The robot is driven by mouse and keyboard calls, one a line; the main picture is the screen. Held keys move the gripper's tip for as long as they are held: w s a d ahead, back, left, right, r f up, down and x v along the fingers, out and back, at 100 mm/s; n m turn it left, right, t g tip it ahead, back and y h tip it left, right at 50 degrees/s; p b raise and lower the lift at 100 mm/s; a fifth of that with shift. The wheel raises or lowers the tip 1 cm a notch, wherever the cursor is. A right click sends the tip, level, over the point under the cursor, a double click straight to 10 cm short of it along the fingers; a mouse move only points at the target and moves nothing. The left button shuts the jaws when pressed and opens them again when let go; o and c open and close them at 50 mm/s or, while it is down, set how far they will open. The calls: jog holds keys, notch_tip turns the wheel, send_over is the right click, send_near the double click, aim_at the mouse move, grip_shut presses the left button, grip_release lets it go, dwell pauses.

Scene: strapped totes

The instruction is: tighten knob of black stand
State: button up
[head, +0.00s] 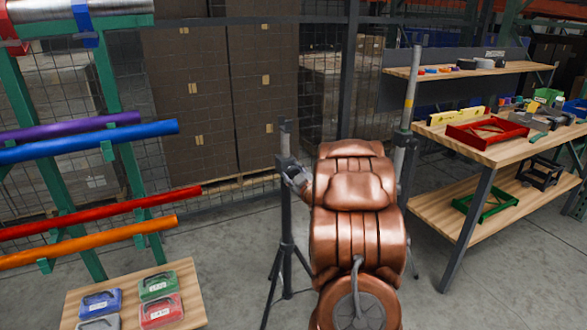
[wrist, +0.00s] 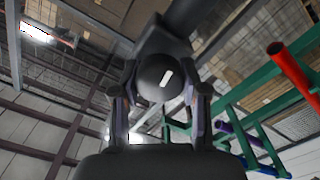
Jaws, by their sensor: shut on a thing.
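The black stand (head: 286,222) is upright on spread tripod legs left of my arm in the head view. My gripper (head: 296,180) is at its upper part, just below the post top, and hides the knob in this view. In the wrist view the round black knob (wrist: 153,72) with a short white mark faces the camera. My gripper (wrist: 160,88) has one finger on each side of the knob and is shut on it. The stand's dark body (wrist: 196,22) runs behind the knob to the upper right. The white mark is slightly tilted.
A second stand with a grey pole (head: 411,90) is right of my arm, partly hidden by it. A green rack (head: 112,90) with coloured tubes is on the left. A workbench (head: 483,152) stands on the right. A mesh fence (head: 322,100) is behind the stand.

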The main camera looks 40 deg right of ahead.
jog(key=shift+f+m, duration=0.15)
jog(key=shift+m, duration=0.35)
jog(key=o, duration=1.2)
jog(key=shift+c, duration=0.2)
jog(key=shift+s, duration=0.1)
jog(key=v, duration=0.7)
jog(key=shift+s, duration=0.2)
jog(key=shift+a, duration=0.1)
